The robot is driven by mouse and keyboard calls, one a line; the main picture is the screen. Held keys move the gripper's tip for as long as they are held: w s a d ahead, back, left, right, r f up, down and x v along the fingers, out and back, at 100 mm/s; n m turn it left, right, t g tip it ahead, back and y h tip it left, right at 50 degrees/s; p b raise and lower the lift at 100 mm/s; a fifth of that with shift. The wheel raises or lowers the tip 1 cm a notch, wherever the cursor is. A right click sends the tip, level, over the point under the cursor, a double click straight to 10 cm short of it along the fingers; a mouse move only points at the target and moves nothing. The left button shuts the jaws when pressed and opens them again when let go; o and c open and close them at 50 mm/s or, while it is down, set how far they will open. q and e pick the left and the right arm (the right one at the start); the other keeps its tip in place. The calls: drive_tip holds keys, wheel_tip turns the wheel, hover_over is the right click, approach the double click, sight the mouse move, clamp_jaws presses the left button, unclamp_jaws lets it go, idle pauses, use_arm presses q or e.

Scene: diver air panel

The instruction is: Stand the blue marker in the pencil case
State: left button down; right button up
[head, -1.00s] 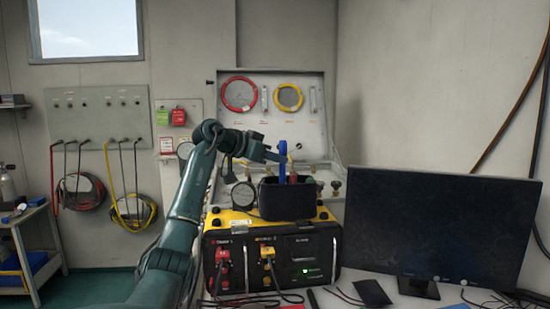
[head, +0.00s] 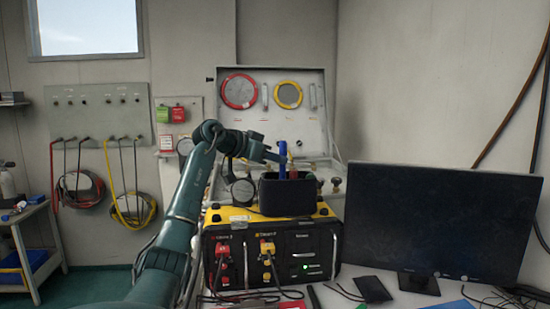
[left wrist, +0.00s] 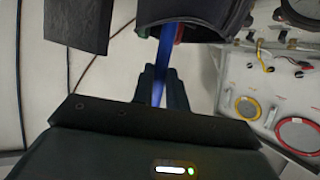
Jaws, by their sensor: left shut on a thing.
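The blue marker (head: 283,158) is upright, with its lower end at the mouth of the dark pencil case (head: 287,197). The case stands on top of the yellow and black air panel box (head: 272,255). My left gripper (head: 273,156) is shut on the marker's upper part, above the case rim. In the left wrist view the marker (left wrist: 167,55) runs from between my fingers (left wrist: 163,80) into the opening of the case (left wrist: 215,18). The marker's lower tip is hidden. My right gripper is not in view.
A red item (head: 293,173) stands in the case beside the marker. A round gauge (head: 243,191) is left of the case, with brass valves behind it. The open panel lid (head: 270,120) rises behind. A dark monitor (head: 435,225) stands at the right.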

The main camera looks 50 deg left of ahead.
use_arm(q)
drive_tip(key=shift+f+b, duration=0.8)
drive_tip(key=shift+f, duration=0.3)
idle(0.6)
drive_tip(key=c, duration=1.3)
unclamp_jaws()
